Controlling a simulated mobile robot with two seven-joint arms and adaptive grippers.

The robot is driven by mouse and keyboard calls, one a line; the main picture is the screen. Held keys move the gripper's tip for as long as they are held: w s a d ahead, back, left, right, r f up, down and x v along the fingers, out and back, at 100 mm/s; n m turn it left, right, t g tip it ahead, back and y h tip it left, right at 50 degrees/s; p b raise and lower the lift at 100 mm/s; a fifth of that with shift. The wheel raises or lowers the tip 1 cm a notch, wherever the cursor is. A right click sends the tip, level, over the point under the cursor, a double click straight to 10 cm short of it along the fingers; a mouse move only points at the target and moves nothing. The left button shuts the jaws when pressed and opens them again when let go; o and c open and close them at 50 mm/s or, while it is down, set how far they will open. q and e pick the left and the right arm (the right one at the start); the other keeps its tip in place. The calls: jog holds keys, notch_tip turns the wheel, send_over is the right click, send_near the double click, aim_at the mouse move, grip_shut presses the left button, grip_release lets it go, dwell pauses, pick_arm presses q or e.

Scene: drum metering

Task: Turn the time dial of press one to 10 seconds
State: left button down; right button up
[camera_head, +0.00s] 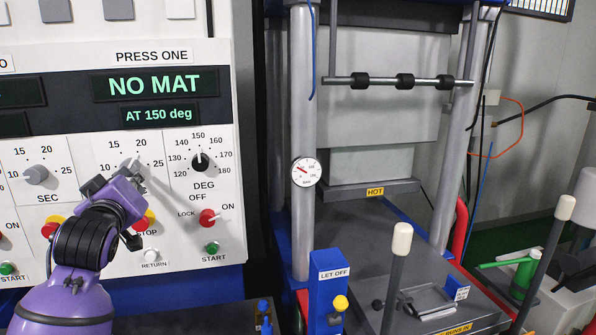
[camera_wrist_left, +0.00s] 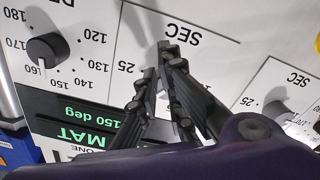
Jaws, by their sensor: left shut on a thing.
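The press one panel (camera_head: 185,145) stands at the left in the head view. Its time dial (camera_head: 131,163) is a grey knob with marks 10 to 25 around it. My left gripper (camera_head: 116,182) reaches up to this dial from below and is shut on it, covering its lower part. In the left wrist view, which is upside down, the fingers (camera_wrist_left: 168,52) close together between the mark 25 and the SEC label, and the dial is hidden behind them. I cannot tell where its pointer stands. The display (camera_head: 155,84) reads NO MAT, AT 150 deg. My right gripper is out of view.
The black DEG dial (camera_head: 200,162) sits right of the time dial, and another SEC dial (camera_head: 35,175) sits to its left. The red lock switch (camera_head: 208,217) and green start button (camera_head: 212,248) are below. The press column (camera_head: 301,120) stands farther right.

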pick_arm(q)
jog(key=shift+w+d+r, duration=0.15)
jog(key=shift+d+r, duration=0.2)
jog(key=shift+d, duration=0.1)
jog(key=shift+d+f, duration=0.1)
jog(key=shift+w+d+f, duration=0.1)
jog(key=shift+d+f, duration=0.25)
jog(key=v, duration=0.5)
jog(key=shift+a+f, duration=0.15)
jog(key=shift+s, duration=0.25)
